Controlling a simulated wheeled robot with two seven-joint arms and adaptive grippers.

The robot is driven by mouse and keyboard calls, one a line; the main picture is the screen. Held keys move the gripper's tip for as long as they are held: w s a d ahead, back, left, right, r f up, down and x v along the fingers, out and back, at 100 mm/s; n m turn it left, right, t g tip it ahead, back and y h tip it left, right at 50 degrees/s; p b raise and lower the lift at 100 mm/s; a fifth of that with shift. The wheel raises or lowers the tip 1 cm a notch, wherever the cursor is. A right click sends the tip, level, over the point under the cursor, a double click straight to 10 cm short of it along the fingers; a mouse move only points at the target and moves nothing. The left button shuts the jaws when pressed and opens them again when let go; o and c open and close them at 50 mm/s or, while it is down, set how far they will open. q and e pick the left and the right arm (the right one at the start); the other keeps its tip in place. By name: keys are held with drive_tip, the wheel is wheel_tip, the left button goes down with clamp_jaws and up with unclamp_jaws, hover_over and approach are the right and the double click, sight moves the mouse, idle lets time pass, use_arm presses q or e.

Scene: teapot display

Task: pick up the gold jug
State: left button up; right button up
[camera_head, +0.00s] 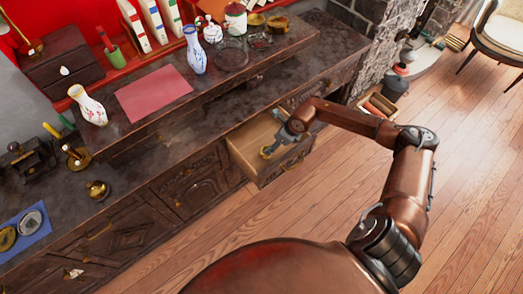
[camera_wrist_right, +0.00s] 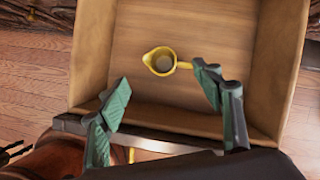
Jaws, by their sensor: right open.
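The gold jug (camera_wrist_right: 160,61) sits upright on the bottom of an open wooden drawer (camera_wrist_right: 145,20), seen from above in the right wrist view. Its spout points left and its handle points right. My right gripper (camera_wrist_right: 161,80) is open and empty over the drawer. Its fingers lie on either side of the jug in the picture, the right fingertip close to the handle; I cannot tell whether they touch. In the head view my right gripper (camera_head: 278,143) reaches into the drawer (camera_head: 246,165), and the jug is mostly hidden there. My left gripper is not in view.
The drawer walls stand close around the gripper. The dark cabinet top (camera_head: 160,150) holds two painted vases (camera_head: 195,50) (camera_head: 88,105), a red mat (camera_head: 153,92) and a small brass pot (camera_head: 97,189). The wooden floor (camera_head: 465,170) at right is mostly clear.

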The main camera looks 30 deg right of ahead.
drive_tip(key=x, duration=0.1)
drive_tip(key=b+x, duration=0.1)
drive_tip(key=x, duration=0.1)
drive_tip(key=b+x, duration=0.1)
drive_tip(key=shift+s+d+f, duration=0.15)
drive_tip(key=shift+s+f, duration=0.05)
drive_tip(key=shift+f, duration=0.25)
drive_tip(key=b+x, duration=0.2)
drive_tip(key=x, duration=0.3)
drive_tip(key=shift+w+f, duration=0.15)
drive_tip(key=shift+f, duration=0.15)
drive_tip(key=shift+w+f, duration=0.1)
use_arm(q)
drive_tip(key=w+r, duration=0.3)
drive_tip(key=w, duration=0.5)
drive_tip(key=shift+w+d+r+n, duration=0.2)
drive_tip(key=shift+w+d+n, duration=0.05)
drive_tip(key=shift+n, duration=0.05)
use_arm(e)
drive_tip(key=c, duration=1.3)
